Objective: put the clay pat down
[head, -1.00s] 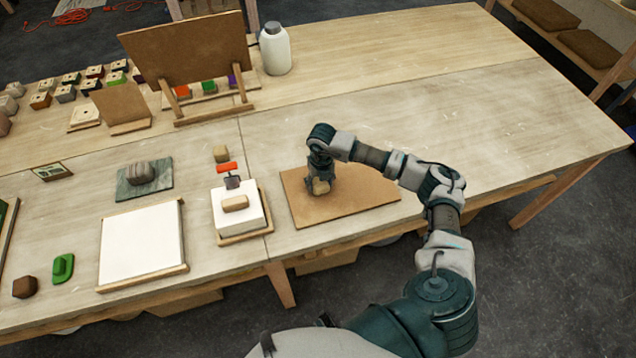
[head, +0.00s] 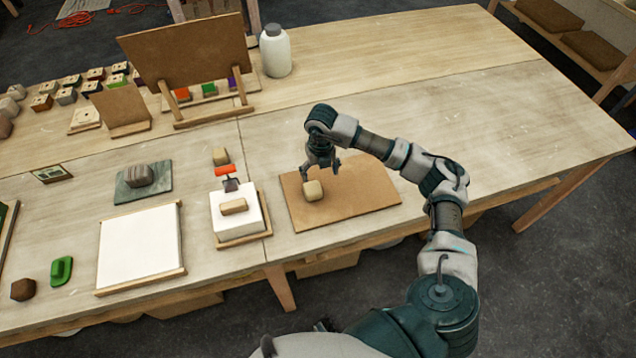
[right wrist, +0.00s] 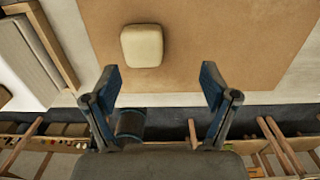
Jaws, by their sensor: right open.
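The clay pat (head: 313,191) is a small beige rounded block. It lies on the brown board (head: 362,193), near the board's left part. It also shows in the right wrist view (right wrist: 142,46), ahead of the fingers and left of the middle. My right gripper (head: 322,172) is open and empty, raised above the board just behind the pat and apart from it. Its two spread fingers show in the right wrist view (right wrist: 162,85) with nothing between them. My left gripper is not in view.
Left of the board stands a white block on a wooden tray (head: 266,232) with a tan piece (head: 233,207) on top. A white panel (head: 139,245) lies further left. A white jar (head: 275,52) and a brown upright panel (head: 188,49) stand behind. The table's right side is clear.

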